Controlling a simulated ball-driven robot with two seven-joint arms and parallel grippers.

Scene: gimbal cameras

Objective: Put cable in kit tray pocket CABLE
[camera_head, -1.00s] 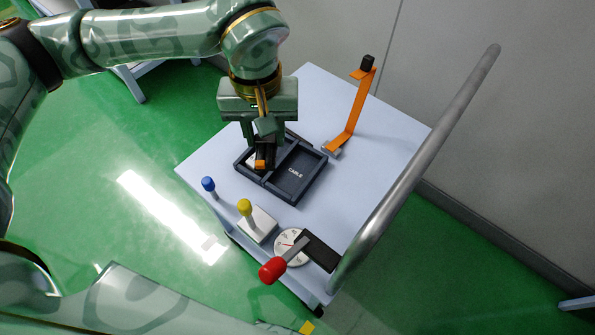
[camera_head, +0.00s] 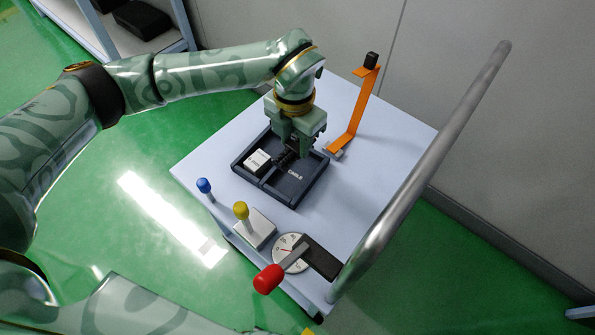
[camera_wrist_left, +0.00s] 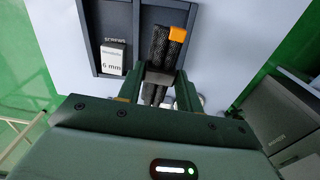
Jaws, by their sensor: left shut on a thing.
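My left gripper (camera_head: 290,152) is shut on the cable (camera_head: 283,158), a dark bundle. In the left wrist view, the cable (camera_wrist_left: 168,50) sticks out past the fingers and has an orange end (camera_wrist_left: 176,34). The dark kit tray (camera_head: 267,188) lies on the table with two main pockets. The gripper and cable are over the far part of the pocket marked CABLE (camera_head: 295,175). I cannot tell whether the cable touches the pocket floor. A white box (camera_head: 257,160) marked 6 mm sits in the other pocket, labelled SCREWS in the wrist view. My right gripper is not in view.
An orange bracket (camera_head: 355,115) with a black top stands right of the tray. A blue knob (camera_head: 204,185), yellow-knobbed lever (camera_head: 241,210), white dial (camera_head: 288,254) and red handle (camera_head: 268,279) are at the near side. A metal rail (camera_head: 430,155) runs along the right.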

